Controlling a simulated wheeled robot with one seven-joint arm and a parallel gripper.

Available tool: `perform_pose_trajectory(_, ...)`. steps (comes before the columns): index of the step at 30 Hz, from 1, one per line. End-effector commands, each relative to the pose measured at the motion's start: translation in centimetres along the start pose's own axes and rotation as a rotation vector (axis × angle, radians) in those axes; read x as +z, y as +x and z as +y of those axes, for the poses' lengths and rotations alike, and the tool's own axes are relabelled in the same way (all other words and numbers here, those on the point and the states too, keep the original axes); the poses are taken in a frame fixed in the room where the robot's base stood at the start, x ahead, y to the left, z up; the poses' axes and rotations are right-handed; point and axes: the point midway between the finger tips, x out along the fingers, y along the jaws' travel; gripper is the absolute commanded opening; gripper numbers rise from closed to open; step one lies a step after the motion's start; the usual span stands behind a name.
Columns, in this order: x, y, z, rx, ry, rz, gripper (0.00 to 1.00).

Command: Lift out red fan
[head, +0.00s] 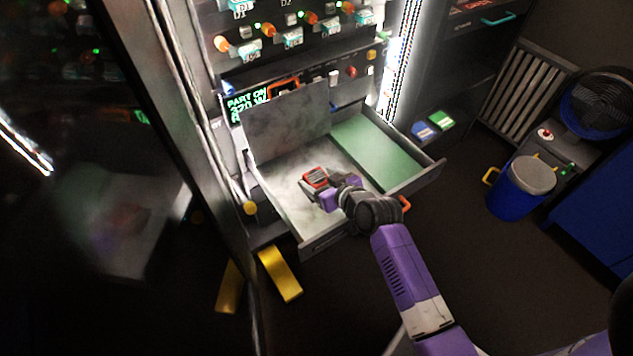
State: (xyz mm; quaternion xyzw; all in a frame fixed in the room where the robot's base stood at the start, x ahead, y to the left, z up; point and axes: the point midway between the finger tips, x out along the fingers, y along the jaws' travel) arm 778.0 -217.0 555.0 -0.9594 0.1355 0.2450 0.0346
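The red fan (316,177), a small red-framed piece with a dark face, is in the left, pale marbled part of an open drawer (285,207). My gripper (318,192) is low over the drawer, right beside the fan at its near side. The fingers are small and partly hidden by the purple wrist, so I cannot tell whether they are open or touch the fan. I also cannot tell whether the fan rests on the drawer floor.
A grey marbled panel (287,122) stands upright at the drawer's back left. The drawer's right part has a green floor (378,150). Behind is a panel with knobs and a green display (248,100). A blue bucket (522,188) and a blue-rimmed fan (598,100) stand right.

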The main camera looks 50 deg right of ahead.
Motion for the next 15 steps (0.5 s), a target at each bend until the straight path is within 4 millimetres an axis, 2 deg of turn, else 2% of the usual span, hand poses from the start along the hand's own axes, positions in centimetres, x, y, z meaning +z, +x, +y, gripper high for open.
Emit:
perform_pose_trajectory(1, 0.0, -0.01, 0.0, 0.0, 0.0, 0.0, 0.58)
perform_pose_trajectory(8, 0.01, -0.02, 0.01, 0.0, 0.0, 0.0, 0.13)
perform_pose_trajectory(9, -0.03, -0.03, 0.01, 0.0, 0.0, 0.001, 0.11)
perform_pose_trajectory(15, -0.07, -0.05, 0.01, 0.0, 0.0, 0.001, 0.11)
